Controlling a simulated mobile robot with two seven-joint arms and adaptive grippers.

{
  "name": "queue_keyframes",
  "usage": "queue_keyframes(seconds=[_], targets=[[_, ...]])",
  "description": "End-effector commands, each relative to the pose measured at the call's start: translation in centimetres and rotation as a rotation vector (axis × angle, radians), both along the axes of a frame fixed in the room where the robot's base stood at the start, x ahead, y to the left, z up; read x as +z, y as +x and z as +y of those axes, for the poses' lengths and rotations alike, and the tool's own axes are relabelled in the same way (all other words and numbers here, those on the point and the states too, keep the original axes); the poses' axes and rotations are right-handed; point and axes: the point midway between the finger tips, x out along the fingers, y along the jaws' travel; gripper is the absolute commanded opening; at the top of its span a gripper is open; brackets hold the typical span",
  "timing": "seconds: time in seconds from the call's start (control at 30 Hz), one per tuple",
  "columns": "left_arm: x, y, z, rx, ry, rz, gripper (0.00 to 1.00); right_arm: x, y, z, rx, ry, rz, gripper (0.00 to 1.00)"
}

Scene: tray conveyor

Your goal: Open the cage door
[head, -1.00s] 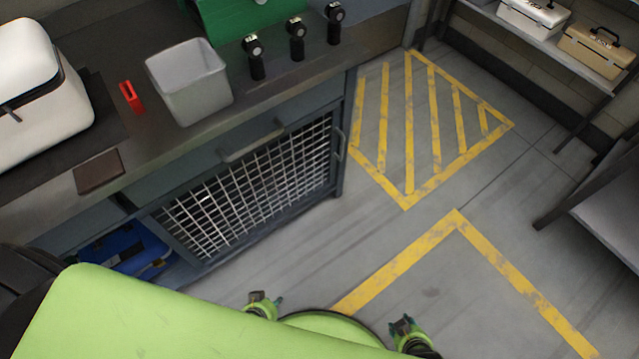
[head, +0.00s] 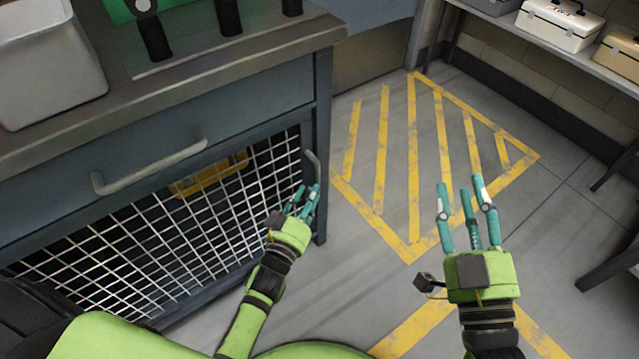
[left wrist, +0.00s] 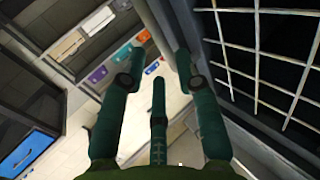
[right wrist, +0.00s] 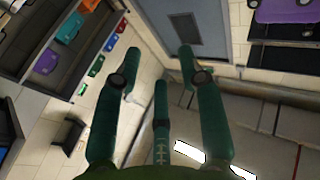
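The cage door (head: 190,235) is a white wire grid in a dark frame under the workbench, and it looks closed. Its short grey vertical handle (head: 312,165) is at the right side of the frame. My left gripper (head: 308,196) is right by the handle, with its teal fingers spread; I cannot tell whether they touch it. The left wrist view shows those fingers (left wrist: 158,75) apart and empty, with the grid (left wrist: 265,60) at the right. My right gripper (head: 466,195) is open and empty over the floor to the right.
A drawer with a grey handle (head: 150,165) is above the cage, and something yellow (head: 208,175) shows behind the grid. A grey bin (head: 48,62) stands on the bench. Shelves with toolboxes (head: 556,24) are at the back right. The yellow-striped floor (head: 395,140) is clear.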

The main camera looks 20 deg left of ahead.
Motion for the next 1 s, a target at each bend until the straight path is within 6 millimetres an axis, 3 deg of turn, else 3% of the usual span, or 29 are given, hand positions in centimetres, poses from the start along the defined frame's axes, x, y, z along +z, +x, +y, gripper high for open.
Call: queue_keyframes(seconds=[0.17, 0.5, 0.7, 1.0], targets=[[0.0, 1.9, -0.2, -0.001, 0.001, -0.001, 0.32, 2.7, -1.1, 0.6, 0.027, 0.041, -0.149, 0.40], [-0.1, 5.4, -0.5, -0.002, 0.000, 0.001, 0.32, 8.0, -5.1, 1.4, 0.089, 0.139, -0.472, 0.40], [-0.1, 6.3, -0.5, -0.001, 0.000, 0.003, 0.32, 9.4, -6.6, 1.4, 0.107, 0.168, -0.567, 0.40], [0.0, 6.4, -0.5, -0.001, 0.000, 0.004, 0.32, 9.7, -7.0, 1.4, 0.110, 0.174, -0.585, 0.40]])
